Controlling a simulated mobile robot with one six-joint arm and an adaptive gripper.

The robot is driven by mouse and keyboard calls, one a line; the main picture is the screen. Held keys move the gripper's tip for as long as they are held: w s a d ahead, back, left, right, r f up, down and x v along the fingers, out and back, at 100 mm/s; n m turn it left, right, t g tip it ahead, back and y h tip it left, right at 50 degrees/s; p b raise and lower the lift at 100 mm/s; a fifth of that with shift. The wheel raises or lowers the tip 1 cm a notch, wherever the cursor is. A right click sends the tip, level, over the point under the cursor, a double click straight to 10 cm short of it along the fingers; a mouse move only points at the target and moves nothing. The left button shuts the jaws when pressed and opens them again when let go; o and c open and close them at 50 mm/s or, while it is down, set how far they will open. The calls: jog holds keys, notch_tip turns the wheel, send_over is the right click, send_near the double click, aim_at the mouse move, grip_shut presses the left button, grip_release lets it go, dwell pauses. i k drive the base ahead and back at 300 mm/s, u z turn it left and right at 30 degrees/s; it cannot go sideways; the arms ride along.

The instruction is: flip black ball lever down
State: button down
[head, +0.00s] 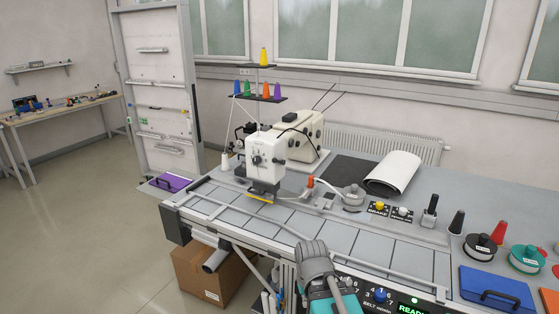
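A sewing machine with a white head (266,150) stands on the grey workbench. Two small ball-topped controls, one yellow (381,206) and one white (403,211), stand on dark labelled plates to its right. Right of them is an upright black-topped piece (431,207) on a grey base. I cannot tell whether this is the black ball lever, and no other black ball lever is clear. Part of my grey and teal arm rises from the bottom edge, at the bench front. I see no gripper fingers.
A front panel with knobs and a green READY display (411,309) is partly cut off below. The tiled bench front (335,240) is mostly clear.

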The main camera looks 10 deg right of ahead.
aim_at(274, 160)
jog(key=z, duration=0.1)
jog(key=i, duration=1)
jog(key=u, duration=0.05)
